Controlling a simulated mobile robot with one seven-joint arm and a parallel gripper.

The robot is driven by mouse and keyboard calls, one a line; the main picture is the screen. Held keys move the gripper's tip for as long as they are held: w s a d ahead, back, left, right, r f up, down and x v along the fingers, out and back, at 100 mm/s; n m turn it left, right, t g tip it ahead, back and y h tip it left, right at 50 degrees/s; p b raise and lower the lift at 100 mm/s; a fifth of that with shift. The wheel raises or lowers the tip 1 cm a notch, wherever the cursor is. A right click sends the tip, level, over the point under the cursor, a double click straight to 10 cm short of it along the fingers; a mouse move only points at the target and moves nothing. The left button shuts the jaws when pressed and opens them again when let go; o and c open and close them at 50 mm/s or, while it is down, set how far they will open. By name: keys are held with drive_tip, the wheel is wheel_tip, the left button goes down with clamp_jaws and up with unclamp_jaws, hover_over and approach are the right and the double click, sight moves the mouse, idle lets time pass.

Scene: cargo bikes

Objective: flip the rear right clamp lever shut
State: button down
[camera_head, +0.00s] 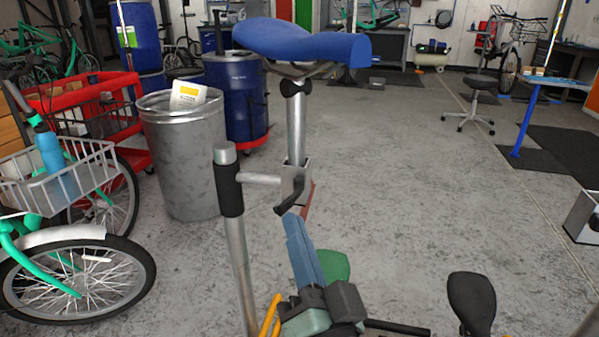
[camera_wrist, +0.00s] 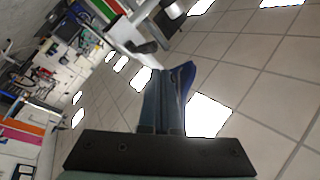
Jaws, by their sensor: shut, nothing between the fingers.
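A blue saddle (camera_head: 300,42) sits on a silver seat post (camera_head: 297,125). A grey clamp block (camera_head: 300,174) is at the post's lower end, with a dark hooked lever (camera_head: 290,194) hanging down on its near side. The frames do not confirm that this is the rear right lever. My gripper (camera_head: 294,221) points up from below, its blue-grey fingers together and empty, tips just under the lever. In the wrist view the fingers (camera_wrist: 164,80) reach up towards the dark lever (camera_wrist: 146,47) on the pale clamp. Whether they touch is unclear. Part of the blue saddle shows behind them.
A silver stand pole (camera_head: 238,240) with a black sleeve stands left of my gripper, joined to the clamp by a horizontal tube (camera_head: 258,180). A metal bin (camera_head: 185,150) and a bike with a white basket (camera_head: 75,182) are at left. The floor at right is mostly clear.

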drive_tip(key=s+d+m+g+p, duration=0.1)
drive_tip(key=s+d+m+p, duration=0.2)
drive_tip(key=p, duration=0.6)
drive_tip(key=s+d+f+m+g+h+p, duration=0.1)
drive_tip(key=s+d+m+p, duration=0.1)
drive_tip(key=s+m+p, duration=0.3)
drive_tip(key=m+p, duration=0.2)
drive_tip(key=p, duration=0.1)
drive_tip(key=shift+d+g+p, duration=0.35)
drive_tip(key=shift+d+g, duration=0.05)
drive_tip(key=shift+w, duration=0.15)
drive_tip(key=p, duration=0.2)
approach(293, 203)
drive_tip(key=w+d, duration=0.2)
drive_tip(key=w, duration=0.2)
drive_tip(key=shift+w+a+r+p, duration=0.1)
drive_tip(key=shift+w+a+p, duration=0.2)
drive_tip(key=shift+a, duration=0.3)
drive_tip(key=shift+w+a+p, duration=0.25)
drive_tip(key=shift+w+a, duration=0.05)
drive_tip(key=shift+a, duration=0.25)
drive_tip(key=shift+w+a, duration=0.3)
drive_tip(key=shift+a, duration=0.2)
